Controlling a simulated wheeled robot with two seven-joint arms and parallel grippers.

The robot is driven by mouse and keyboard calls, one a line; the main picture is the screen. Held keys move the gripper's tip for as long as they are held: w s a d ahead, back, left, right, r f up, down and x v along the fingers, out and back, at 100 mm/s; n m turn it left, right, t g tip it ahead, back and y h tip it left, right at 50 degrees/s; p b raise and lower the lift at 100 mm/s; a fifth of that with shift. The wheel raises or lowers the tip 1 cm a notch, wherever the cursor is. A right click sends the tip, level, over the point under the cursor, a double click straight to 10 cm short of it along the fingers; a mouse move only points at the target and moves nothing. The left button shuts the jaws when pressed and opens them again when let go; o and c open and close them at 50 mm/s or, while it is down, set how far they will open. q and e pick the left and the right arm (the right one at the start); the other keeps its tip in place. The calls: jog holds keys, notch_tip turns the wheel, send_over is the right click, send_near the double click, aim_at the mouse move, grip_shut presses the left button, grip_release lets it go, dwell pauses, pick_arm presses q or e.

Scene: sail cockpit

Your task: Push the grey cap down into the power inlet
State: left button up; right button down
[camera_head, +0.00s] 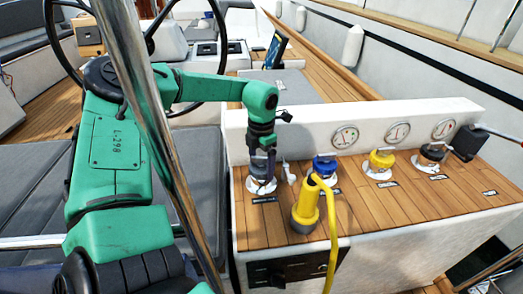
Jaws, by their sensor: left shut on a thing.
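My green left arm reaches over the wooden console top. Its dark left gripper (262,152) points down at the far left fitting and is shut on the grey cap (261,170), which is largely hidden by the fingers. The cap is at the mouth of the pale round inlet (262,187) set in the wood. At this size I cannot tell how far down the cap sits. My right gripper is not in view.
A yellow plug (305,206) with a yellow cable stands close right of the inlet. Blue (324,167), yellow (382,160) and dark (432,153) caps line the console (400,197). A steel pole (160,140) crosses in front of my arm.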

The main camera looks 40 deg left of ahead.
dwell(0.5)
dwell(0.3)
pick_arm(q)
jog(key=shift+b, duration=0.35)
dwell(0.4)
jog(key=shift+f+b, duration=0.55)
jog(key=shift+b, duration=0.2)
